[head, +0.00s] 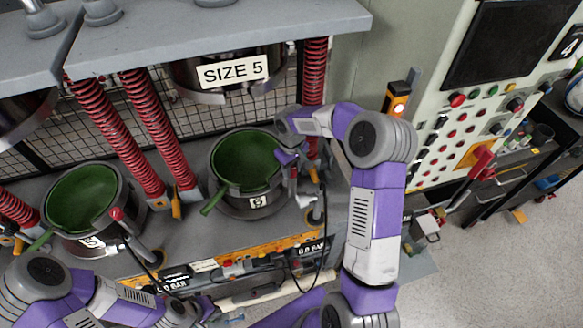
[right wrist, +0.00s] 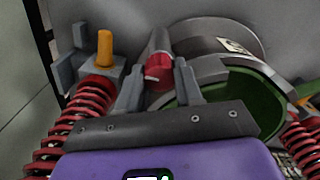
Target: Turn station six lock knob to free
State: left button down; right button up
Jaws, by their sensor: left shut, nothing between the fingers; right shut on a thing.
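The red lock knob (right wrist: 158,72) sits on a grey post beside the round pot (right wrist: 268,90) with a green inside. My right gripper (right wrist: 158,88) is shut on this knob, one finger on each side. In the head view the right gripper (head: 291,172) points down at the right rim of the green pot (head: 245,157), whose small label (head: 258,201) is hard to read. My left gripper (head: 200,310) is low at the picture's bottom, away from the pots, shut and empty. Its fingertips are hard to make out.
A second green pot (head: 82,196) with its own red knob (head: 116,213) stands at the left. Red springs (head: 150,130) rise between the stations, under a grey plate (head: 220,30). A control panel (head: 470,120) is at the right. Open floor (head: 510,270) lies at lower right.

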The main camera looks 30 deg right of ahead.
dwell(0.3)
jog(key=o, duration=0.8)
jog(key=shift+c, duration=0.2)
jog(key=shift+r, duration=0.15)
notch_tip(320, 180, up, 7)
jog(key=shift+r+b, duration=0.2)
jog(key=shift+b, duration=0.2)
